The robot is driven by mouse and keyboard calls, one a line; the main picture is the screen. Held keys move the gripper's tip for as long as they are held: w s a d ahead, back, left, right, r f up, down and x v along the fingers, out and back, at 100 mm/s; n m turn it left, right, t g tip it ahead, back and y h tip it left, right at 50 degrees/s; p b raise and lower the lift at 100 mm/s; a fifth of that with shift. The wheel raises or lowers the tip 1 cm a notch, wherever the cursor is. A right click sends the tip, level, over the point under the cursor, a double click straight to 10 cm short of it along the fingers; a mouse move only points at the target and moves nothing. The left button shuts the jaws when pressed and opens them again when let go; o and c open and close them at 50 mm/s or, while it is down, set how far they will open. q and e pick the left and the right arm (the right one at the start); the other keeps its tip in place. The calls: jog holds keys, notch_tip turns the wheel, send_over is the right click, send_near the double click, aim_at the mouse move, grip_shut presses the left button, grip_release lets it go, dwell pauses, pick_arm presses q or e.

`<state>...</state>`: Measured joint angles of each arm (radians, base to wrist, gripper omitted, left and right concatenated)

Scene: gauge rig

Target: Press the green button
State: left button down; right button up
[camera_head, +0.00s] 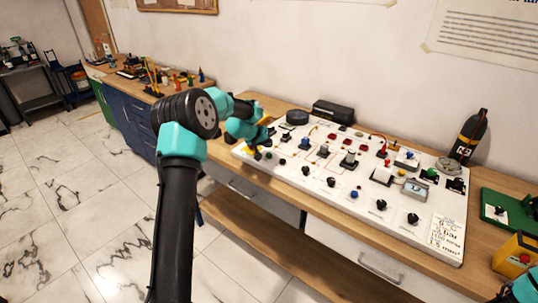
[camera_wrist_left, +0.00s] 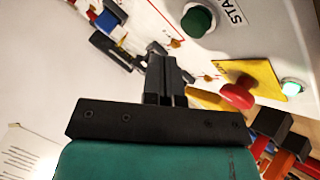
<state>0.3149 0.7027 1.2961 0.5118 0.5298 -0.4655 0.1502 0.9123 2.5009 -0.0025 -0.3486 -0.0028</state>
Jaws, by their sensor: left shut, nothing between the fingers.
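A round dark green button (camera_wrist_left: 198,20) sits on the white panel in the left wrist view, beside printed letters that begin "STAN". My left gripper (camera_wrist_left: 165,58) is shut and empty. In that view its fingertips lie below and left of the green button, apart from it in the picture; the height gap cannot be told. In the head view my left gripper (camera_head: 257,151) is at the left end of the panel (camera_head: 310,178), partly hidden by my own arm. My right gripper does not show.
Several knobs and switches crowd the panel. A yellow box (camera_head: 516,256) is at the far right.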

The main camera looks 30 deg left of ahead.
aim_at(268, 153)
pick_arm(q)
jog(key=shift+r, duration=1.85)
